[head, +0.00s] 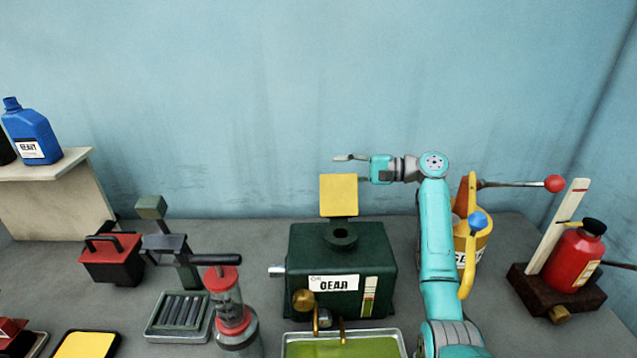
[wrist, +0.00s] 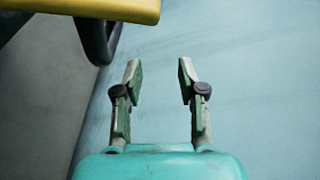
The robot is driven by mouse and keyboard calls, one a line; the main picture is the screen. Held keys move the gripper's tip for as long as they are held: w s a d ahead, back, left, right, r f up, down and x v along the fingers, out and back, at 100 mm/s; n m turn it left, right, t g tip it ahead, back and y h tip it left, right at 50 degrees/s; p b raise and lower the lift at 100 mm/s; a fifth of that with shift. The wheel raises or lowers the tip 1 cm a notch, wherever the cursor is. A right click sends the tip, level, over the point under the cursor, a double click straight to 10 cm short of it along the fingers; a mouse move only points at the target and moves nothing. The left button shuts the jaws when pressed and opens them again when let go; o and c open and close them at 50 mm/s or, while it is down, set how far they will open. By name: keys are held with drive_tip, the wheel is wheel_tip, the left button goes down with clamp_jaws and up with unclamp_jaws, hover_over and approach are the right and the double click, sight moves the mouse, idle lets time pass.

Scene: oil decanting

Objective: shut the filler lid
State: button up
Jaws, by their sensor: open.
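The filler lid (head: 338,195) is a yellow square plate. It stands upright, open, behind the dark filler neck (head: 340,236) on top of the dark green gear oil tank (head: 300,260). My gripper (head: 342,157) points left, just above the lid's top edge in the head view; whether it is behind the lid is hard to tell. In the wrist view the two fingers (wrist: 158,70) are apart with nothing between them. The yellow lid (wrist: 100,8) shows at the top left there, apart from the fingers, with a dark curved part below it.
A yellow container (head: 484,240) with levers stands right of my arm. A red bottle (head: 575,255) is at far right. A red-and-grey pump (head: 228,305) stands front left of the tank, and a green-filled tray (head: 290,345) in front. The blue wall is behind.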

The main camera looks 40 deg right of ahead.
sight(326, 188)
drive_tip(key=s+f+y, duration=0.1)
drive_tip(key=s+n+g+y, duration=0.1)
drive_tip(key=s, duration=0.1)
drive_tip(key=s+f, duration=0.1)
drive_tip(key=s, duration=0.1)
drive_tip(key=shift+f+n+y, duration=0.3)
drive_tip(key=shift+y, duration=0.1)
drive_tip(key=shift+s+a+g+y, duration=0.15)
drive_tip(key=shift+s+g+y, duration=0.15)
drive_tip(key=shift+g, duration=0.1)
drive_tip(key=shift+x, duration=3.7)
drive_tip(key=shift+f, duration=0.1)
clamp_jaws()
